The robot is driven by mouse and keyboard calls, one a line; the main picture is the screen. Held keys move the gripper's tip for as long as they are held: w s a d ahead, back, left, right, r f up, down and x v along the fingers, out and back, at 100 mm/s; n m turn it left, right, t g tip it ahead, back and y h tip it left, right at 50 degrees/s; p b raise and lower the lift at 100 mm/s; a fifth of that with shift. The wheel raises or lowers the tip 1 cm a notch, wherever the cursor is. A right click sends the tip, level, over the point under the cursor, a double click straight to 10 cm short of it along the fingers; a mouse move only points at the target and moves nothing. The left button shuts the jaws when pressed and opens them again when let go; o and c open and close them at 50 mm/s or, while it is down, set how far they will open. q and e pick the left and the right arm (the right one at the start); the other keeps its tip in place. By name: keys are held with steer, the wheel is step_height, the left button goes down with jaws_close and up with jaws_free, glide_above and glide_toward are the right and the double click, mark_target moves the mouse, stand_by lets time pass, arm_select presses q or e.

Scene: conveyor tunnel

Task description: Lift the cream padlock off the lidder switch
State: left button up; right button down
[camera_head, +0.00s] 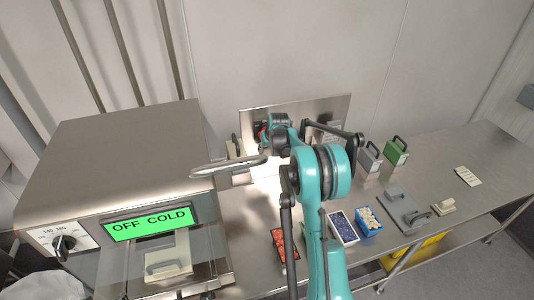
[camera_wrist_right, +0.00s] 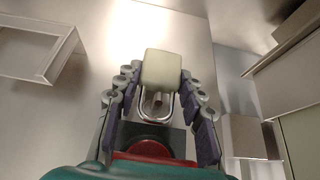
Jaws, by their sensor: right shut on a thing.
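The cream padlock (camera_wrist_right: 161,70) shows in the right wrist view between the fingertips of my right gripper (camera_wrist_right: 160,88), which is shut on its body. Its metal shackle (camera_wrist_right: 142,106) points down in that view, towards a dark grey part and a red part (camera_wrist_right: 152,149) that looks like the lidder switch. I cannot tell whether the shackle is still through the switch. In the head view my right gripper (camera_head: 275,131) is at the upright metal panel (camera_head: 285,106), and the arm hides most of the switch and padlock. My left gripper is not in view.
A steel oven-like machine (camera_head: 120,150) with a green "OFF COLD" display stands at the left. On the steel table (camera_head: 458,157) are a blue bin (camera_head: 369,222), a red tray (camera_head: 284,245), a green handled block (camera_head: 396,152) and grey handled blocks. The table's far right is mostly clear.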

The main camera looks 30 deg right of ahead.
steer(key=s, duration=0.3)
steer(key=s+a, duration=0.1)
steer(key=s, duration=0.1)
steer(key=shift+s+a+b, duration=0.2)
steer(key=shift+s+b, duration=0.2)
